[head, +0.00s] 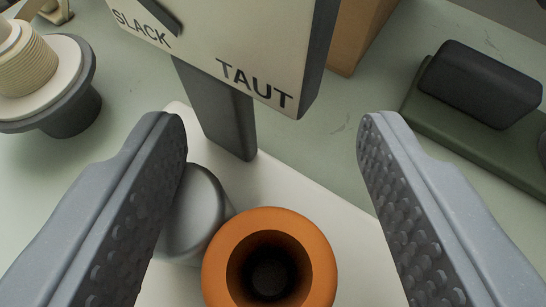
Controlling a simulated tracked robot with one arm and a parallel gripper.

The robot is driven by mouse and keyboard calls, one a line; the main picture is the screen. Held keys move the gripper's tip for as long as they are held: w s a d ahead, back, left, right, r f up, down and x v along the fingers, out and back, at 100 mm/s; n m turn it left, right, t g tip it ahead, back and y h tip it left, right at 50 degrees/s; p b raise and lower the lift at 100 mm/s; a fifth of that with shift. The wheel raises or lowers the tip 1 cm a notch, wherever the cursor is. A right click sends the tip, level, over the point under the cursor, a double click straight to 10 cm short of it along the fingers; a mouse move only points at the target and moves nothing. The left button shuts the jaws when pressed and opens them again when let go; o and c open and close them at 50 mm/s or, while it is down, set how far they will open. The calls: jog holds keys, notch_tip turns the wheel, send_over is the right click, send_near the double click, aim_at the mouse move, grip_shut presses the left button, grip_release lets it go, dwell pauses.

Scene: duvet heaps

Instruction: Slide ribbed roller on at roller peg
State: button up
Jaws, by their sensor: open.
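My gripper (272,125) is open, its two grey textured fingers spread wide with nothing gripped between them. An orange hollow cylinder (222,262) with a dark bore stands low between the fingers, its lower part cut off by the frame. A grey round-topped cylinder (195,215) stands beside it, partly hidden by the left finger. A cream ribbed cylinder (25,68) sits on a pale disc with a dark base at the upper left, cut off by the frame edge. Which of these is the ribbed roller or the roller peg I cannot tell for certain.
A sign reading SLACK and TAUT (225,40) stands on a dark post (215,110) ahead, over a white base plate (310,205). A dark block (482,82) lies on a green base at the right. A brown box (358,35) is behind the sign.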

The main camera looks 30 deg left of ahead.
jog(key=shift+s+d+f, duration=0.1)
jog(key=shift+s+f, duration=0.1)
jog(key=p+v, duration=0.1)
jog(key=v, duration=1.2)
jog(key=shift+s+r+p, duration=0.15)
jog(key=shift+r+p, duration=0.1)
jog(key=shift+p, duration=0.05)
jog(key=shift+d, duration=0.1)
jog(key=w+d+r+t+h, duration=0.1)
jog(key=w+d+r+h, duration=0.15)
jog(key=r, duration=0.55)
jog(key=w+d+r+m+t+h, duration=0.1)
jog(key=w+r+h, duration=0.15)
jog(key=r, duration=0.65)
jog(key=w+d+r+t+h, duration=0.15)
jog(key=w+r, duration=0.25)
jog(key=r, duration=0.4)
jog(key=s+r+m+t+h, duration=0.1)
jog(key=s+r+m+h, duration=0.25)
jog(key=r, duration=1.55)
jog(key=s+a+r+m+y, duration=0.1)
jog(key=s+a+r, duration=0.4)
jog(key=s+r, duration=0.5)
jog(key=s+a+r+m+y, duration=0.1)
jog(key=s+a+r, duration=0.5)
jog(key=s+r, duration=0.4)
jog(key=shift+s+r+y, duration=0.35)
jog(key=shift+s+y, duration=0.05)
jog(key=shift+s, duration=0.4)
